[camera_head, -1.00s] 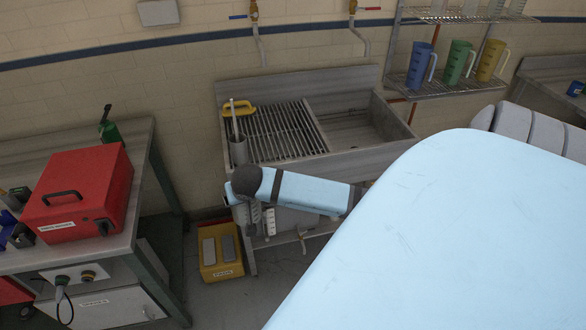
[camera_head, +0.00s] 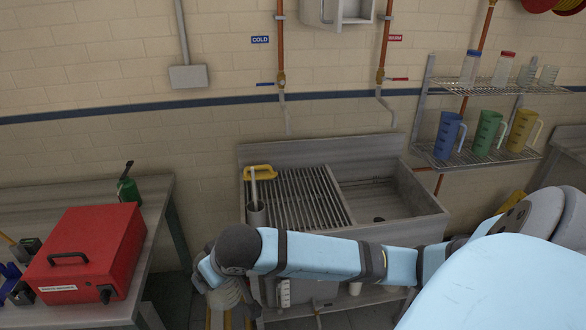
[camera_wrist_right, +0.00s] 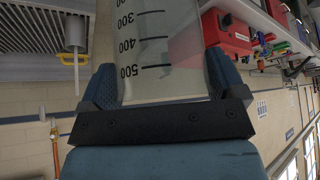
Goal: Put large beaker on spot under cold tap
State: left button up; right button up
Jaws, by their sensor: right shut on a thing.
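A clear large beaker (camera_wrist_right: 150,45) with black marks up to 500 sits between the two blue fingers of my right gripper (camera_wrist_right: 163,85) in the right wrist view. The gripper is shut on it. In the head view the beaker (camera_head: 228,294) shows partly, low in front of the sink's left end, with my right wrist over it. The cold tap (camera_head: 282,88) with a blue lever hangs on the wall under a COLD sign (camera_head: 260,40). Its spout ends above the slatted left part of the sink (camera_head: 300,200). My left gripper is not in view.
The basin (camera_head: 385,205) lies right, below the red-lever tap (camera_head: 382,78). A red case (camera_head: 88,250) is on the left bench. Wall shelves (camera_head: 480,155) hold jugs. The middle slats are clear.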

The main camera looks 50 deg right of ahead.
aim_at(288, 195)
jog(key=i+l, duration=0.2)
jog(key=l, duration=0.2)
jog(key=i+l+z, duration=0.15)
jog(key=l, duration=0.3)
jog(key=i+l, duration=0.3)
jog(key=i+l+z, duration=0.1)
jog(key=i+l, duration=0.15)
jog(key=l, duration=0.2)
